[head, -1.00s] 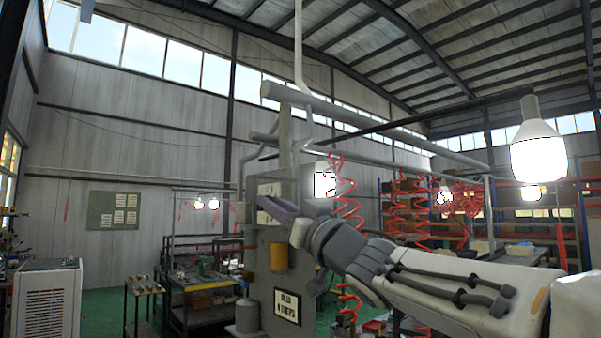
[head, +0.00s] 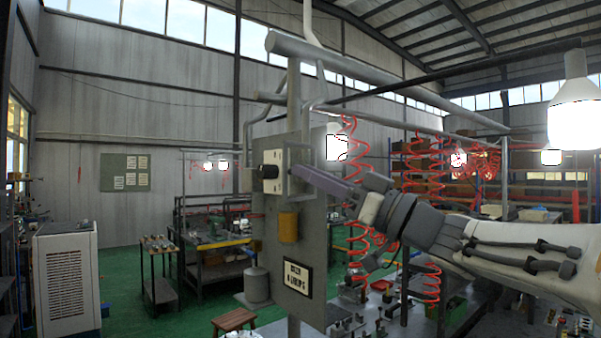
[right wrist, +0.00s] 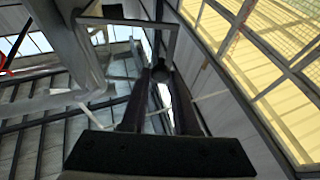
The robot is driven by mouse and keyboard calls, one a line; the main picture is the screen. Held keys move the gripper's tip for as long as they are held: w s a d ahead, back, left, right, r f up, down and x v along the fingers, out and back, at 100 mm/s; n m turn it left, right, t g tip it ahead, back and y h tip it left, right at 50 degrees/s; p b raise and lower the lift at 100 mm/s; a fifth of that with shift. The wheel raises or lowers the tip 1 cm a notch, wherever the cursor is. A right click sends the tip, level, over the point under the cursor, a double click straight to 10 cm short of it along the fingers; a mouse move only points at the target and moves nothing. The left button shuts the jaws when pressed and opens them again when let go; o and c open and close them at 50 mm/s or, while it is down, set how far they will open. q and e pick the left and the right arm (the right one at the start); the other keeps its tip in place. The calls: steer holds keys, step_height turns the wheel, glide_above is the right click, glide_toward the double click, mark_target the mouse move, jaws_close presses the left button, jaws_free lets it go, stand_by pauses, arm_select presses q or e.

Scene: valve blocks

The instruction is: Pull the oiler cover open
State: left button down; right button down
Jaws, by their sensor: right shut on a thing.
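The oiler is a pale plate with a black round part (head: 269,171) on the upper part of a grey upright panel (head: 318,235). A thin grey square frame, which looks like the oiler cover (head: 301,149), stands out from the panel at the plate's right side. My right gripper (head: 301,171) reaches in from the right with its long purple-grey fingers at this frame. In the right wrist view the fingers (right wrist: 160,78) converge on a small dark part at the frame's (right wrist: 128,21) lower end. The exact contact is partly hidden. My left gripper is not in view.
A yellow cylinder (head: 288,228) and a framed sign (head: 297,278) are on the panel below. Grey pipes (head: 330,55) run above it. Red coiled hoses (head: 357,225) hang behind my right arm. A wooden stool (head: 233,319) stands low at left.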

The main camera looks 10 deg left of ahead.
steer(key=shift+r, duration=0.1)
steer(key=c, duration=0.7)
jaws_free()
steer(key=b+v, duration=0.6)
steer(key=v, duration=0.4)
steer(key=shift+d, duration=0.2)
steer(key=shift+f, duration=0.25)
